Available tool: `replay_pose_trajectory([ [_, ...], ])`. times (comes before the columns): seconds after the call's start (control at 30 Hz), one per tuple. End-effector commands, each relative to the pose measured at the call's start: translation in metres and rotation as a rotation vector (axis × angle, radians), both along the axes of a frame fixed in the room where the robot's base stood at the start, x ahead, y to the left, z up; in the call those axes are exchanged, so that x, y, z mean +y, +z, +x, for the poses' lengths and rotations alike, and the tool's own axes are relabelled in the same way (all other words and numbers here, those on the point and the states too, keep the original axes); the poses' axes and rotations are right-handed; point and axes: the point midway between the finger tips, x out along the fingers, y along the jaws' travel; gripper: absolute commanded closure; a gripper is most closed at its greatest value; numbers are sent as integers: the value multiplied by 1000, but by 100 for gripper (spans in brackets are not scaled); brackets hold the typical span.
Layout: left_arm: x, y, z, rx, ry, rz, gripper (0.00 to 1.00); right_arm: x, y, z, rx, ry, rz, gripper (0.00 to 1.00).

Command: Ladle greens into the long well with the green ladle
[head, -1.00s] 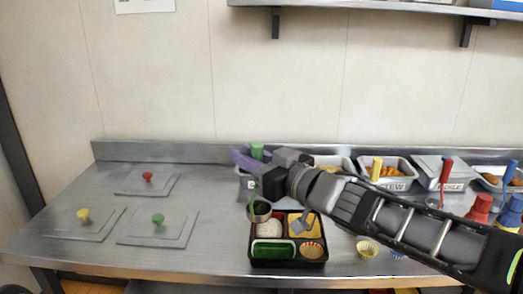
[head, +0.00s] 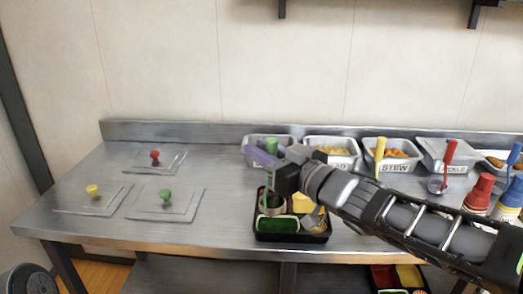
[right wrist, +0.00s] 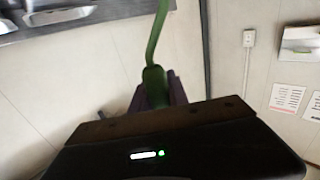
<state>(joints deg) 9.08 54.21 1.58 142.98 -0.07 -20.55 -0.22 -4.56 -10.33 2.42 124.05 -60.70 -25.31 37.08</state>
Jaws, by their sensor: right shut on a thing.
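My right gripper (head: 264,156), with purple fingers, is shut on the green ladle's handle (head: 271,146). The green handle also shows between the fingers in the right wrist view (right wrist: 155,85). The ladle hangs roughly upright, and its bowl (head: 272,206) is over the back left part of the black bento tray (head: 290,238). What is in the bowl is too small to tell. The tray's front left well (head: 274,227) shows a green filling. The gripper and arm hide part of the tray's back right. My left gripper is not in view.
Lids with red, yellow and green knobs (head: 165,196) lie at the left.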

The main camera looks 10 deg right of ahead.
Motion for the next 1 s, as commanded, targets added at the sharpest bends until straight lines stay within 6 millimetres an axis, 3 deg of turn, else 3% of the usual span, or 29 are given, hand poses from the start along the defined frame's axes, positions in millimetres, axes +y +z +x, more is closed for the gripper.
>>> replay_pose_trajectory([
  [0.23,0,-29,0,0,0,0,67,0,-26,0,-1,0,1,100],
  [0.3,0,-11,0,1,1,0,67,-3,-16,3,21,-1,20,100],
  [1.0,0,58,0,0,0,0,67,-29,-28,29,247,0,240,100],
])
